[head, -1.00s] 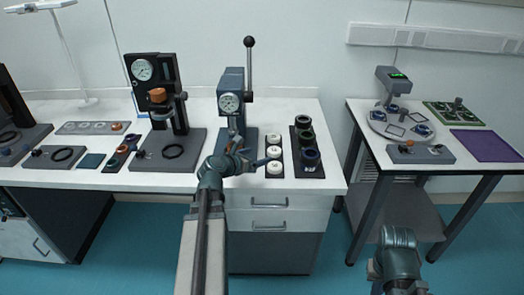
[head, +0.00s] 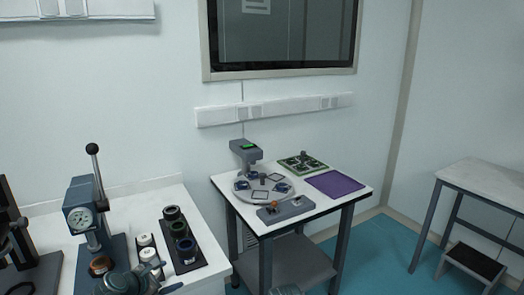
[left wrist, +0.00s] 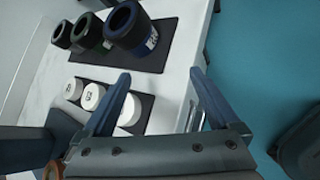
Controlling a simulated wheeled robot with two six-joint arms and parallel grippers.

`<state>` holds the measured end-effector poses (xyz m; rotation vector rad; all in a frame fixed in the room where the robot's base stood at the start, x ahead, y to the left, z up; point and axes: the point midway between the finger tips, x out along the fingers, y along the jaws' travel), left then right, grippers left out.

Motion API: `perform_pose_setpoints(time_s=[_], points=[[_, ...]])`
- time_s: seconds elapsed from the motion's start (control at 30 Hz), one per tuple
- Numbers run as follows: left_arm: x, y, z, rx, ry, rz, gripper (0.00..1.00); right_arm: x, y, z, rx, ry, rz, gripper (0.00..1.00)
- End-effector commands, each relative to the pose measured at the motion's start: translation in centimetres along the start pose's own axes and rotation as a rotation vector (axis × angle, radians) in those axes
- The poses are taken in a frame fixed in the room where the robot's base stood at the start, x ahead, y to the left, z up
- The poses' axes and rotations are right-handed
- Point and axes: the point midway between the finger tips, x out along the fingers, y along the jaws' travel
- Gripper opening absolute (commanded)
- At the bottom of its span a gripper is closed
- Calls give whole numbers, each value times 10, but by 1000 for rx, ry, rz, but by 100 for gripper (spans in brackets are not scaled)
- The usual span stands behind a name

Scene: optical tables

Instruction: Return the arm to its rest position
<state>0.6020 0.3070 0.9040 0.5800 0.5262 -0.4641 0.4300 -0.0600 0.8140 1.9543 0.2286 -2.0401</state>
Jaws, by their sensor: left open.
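My left gripper (head: 165,288) is at the bottom left of the head view, just in front of the nearest white round piece. In the left wrist view its two blue fingers (left wrist: 162,85) are apart with nothing between them. They are over the table's front edge, close to the dark mat with the white pieces (left wrist: 94,97).
A lever press (head: 83,212) with a dial and a copper-coloured ring (head: 100,265) stands beside my left arm. Dark ring-shaped parts (head: 180,230) stand on a black mat. A side table (head: 340,202) carries a round tray, a small device and a purple mat. Blue floor lies between the tables.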

Motion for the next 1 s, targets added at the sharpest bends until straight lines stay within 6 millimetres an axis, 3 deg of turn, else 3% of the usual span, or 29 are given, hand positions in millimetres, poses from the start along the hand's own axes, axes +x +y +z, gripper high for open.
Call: perform_pose_setpoints(time_s=[0.03,0.2,0.4,0.5,0.7,1.0], points=[[7,-30,21,173,20,-90,95,-11,1,1,0,0,0,0],[19,-123,52,787,55,-390,95,-27,2,2,0,0,0,0],[2,-212,70,1486,4,-753,95,-45,4,3,0,0,0,0],[-14,-243,74,1795,-51,-929,95,-53,5,3,0,0,0,0],[-42,-277,78,2222,-161,-1208,95,-64,6,4,0,0,0,0],[-55,-286,79,2399,-224,-1346,95,-67,6,4,0,0,0,0]])
